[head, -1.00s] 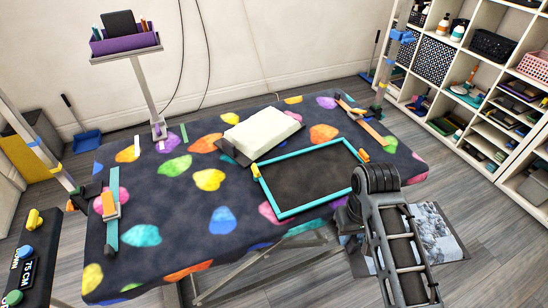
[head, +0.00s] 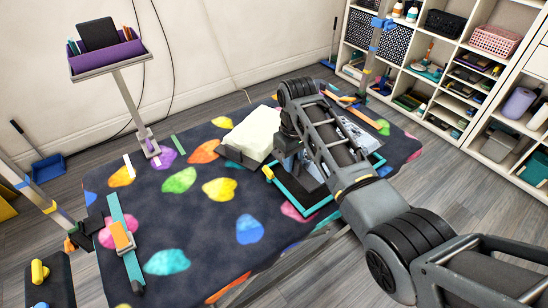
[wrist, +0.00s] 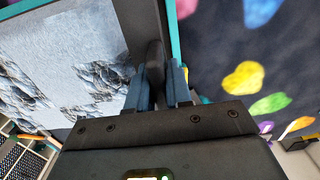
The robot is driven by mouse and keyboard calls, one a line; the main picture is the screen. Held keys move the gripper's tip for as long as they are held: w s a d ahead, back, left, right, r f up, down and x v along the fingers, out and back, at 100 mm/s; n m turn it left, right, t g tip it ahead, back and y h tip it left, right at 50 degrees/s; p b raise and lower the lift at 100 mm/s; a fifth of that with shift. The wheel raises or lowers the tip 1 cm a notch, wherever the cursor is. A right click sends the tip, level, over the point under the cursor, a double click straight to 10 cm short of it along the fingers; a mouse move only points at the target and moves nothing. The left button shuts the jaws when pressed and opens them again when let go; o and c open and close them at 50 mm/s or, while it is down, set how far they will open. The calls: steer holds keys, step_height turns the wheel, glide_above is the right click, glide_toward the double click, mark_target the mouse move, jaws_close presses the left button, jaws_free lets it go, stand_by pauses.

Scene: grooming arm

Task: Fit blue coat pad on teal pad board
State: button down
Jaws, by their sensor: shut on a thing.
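The coat pad (wrist: 60,70) has a grey-white fur picture and a dark border. In the head view it shows as a pale patch (head: 356,130) beyond my arm, over the pad board. The teal pad board (head: 289,198) lies on the table, with a teal rim around a dark inside; its rim also shows in the wrist view (wrist: 174,30). My gripper (wrist: 160,88) is shut on a dark part at the pad's edge. In the head view my arm hides much of the pad and board. I cannot tell whether the pad touches the board.
A cream block (head: 252,134) on a dark base stands left of the board. A teal strip with an orange slider (head: 122,236) lies at the table's left. A purple caddy (head: 105,52) stands on a post behind. The table's middle left is clear.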

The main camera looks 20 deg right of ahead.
steer(key=shift+a, duration=0.15)
steer(key=shift+f, duration=0.1)
steer(key=shift+f+b, duration=1.3)
steer(key=shift+f, duration=0.9)
steer(key=shift+f+b, duration=0.35)
steer(key=shift+f, duration=0.65)
stand_by(0.5)
steer(key=c, duration=1)
jaws_free()
steer(key=shift+o, duration=0.2)
step_height(320, 180, up, 8)
steer(key=shift+f, duration=0.1)
